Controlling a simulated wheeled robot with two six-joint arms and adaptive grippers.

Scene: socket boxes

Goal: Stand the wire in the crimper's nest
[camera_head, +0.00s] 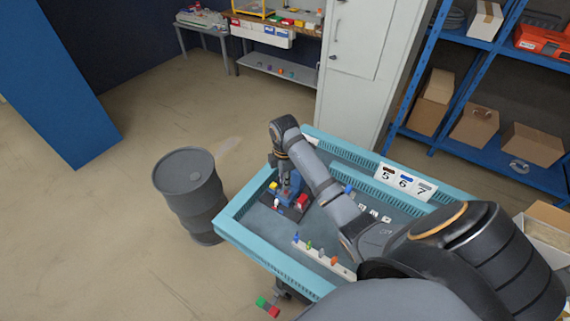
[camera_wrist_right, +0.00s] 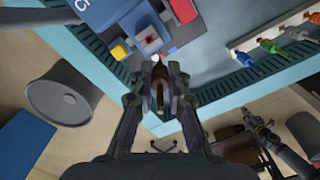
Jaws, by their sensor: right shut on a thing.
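The crimper (camera_head: 291,187) is a blue block with red and yellow parts on a dark base, at the left end of the blue-rimmed table. It also shows at the top of the right wrist view (camera_wrist_right: 145,35), with a grey nest area in its middle. My right gripper (camera_wrist_right: 160,85) is shut on a dark brown piece, apparently the wire (camera_wrist_right: 158,88), just in front of the crimper. In the head view my right gripper (camera_head: 282,163) is above the crimper's back side. Whether the wire touches the nest cannot be told. What looks like my left gripper (camera_wrist_right: 258,125) is low in the right wrist view.
A white rack (camera_head: 324,260) with coloured pegs stands along the table's front. Small white pieces (camera_head: 374,213) lie right of my forearm. A sign with numbers (camera_head: 405,182) stands at the back rim (camera_head: 345,148). A grey drum (camera_head: 191,190) stands left of the table.

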